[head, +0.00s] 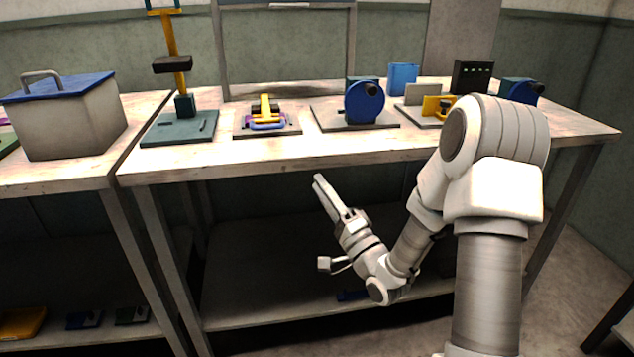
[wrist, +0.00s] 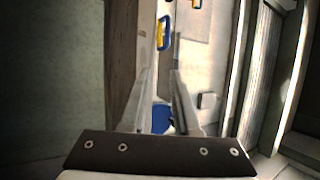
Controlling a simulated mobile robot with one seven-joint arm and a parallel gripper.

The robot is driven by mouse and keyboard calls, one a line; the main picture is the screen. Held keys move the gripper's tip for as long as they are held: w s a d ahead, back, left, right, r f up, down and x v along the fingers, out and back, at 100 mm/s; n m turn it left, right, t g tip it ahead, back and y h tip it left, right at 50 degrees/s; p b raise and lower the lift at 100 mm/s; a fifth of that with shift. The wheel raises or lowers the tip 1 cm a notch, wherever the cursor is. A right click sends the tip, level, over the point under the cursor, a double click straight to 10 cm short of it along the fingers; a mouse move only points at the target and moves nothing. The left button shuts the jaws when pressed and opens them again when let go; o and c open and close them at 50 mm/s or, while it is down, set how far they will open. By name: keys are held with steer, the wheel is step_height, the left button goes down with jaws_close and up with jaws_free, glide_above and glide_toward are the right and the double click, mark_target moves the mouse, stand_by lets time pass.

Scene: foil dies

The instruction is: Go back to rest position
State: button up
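My gripper (head: 319,180) hangs in front of the worktable, just below the front edge of its top in the head view. Its two slim fingers point up and to the left. In the wrist view the fingers of my gripper (wrist: 163,73) stand apart with a gap between them. A blue patch (wrist: 162,118) shows through that gap and looks to lie beyond the fingers. I see nothing held. My arm is bent, with the forearm low in front of the lower shelf.
The worktable (head: 210,170) carries a green-based stand (head: 180,129), a purple and yellow fixture (head: 265,118), a blue round device (head: 364,103) and a yellow piece (head: 437,106). A lidded box (head: 70,125) stands on the left table. The lower shelf (head: 250,290) lies behind my forearm.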

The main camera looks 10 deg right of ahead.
steer(key=s+d+r+n+g+h, duration=0.2)
steer(key=s+n+g+h, duration=0.2)
steer(key=s+g+h, duration=0.1)
steer(key=s+d+r+n+g+h, duration=0.2)
steer(key=s+r+n+g+h, duration=0.15)
steer(key=s+g+h, duration=0.2)
steer(key=s+a+n+g+p, duration=0.2)
steer(key=s+n+g, duration=0.25)
steer(key=s, duration=1.55)
step_height(320, 180, up, 27)
steer(key=p, duration=2.6)
steer(key=shift+w+a+f+m+y, duration=0.15)
steer(key=shift+w+f+m+y, duration=0.05)
steer(key=shift+w+m+y, duration=0.2)
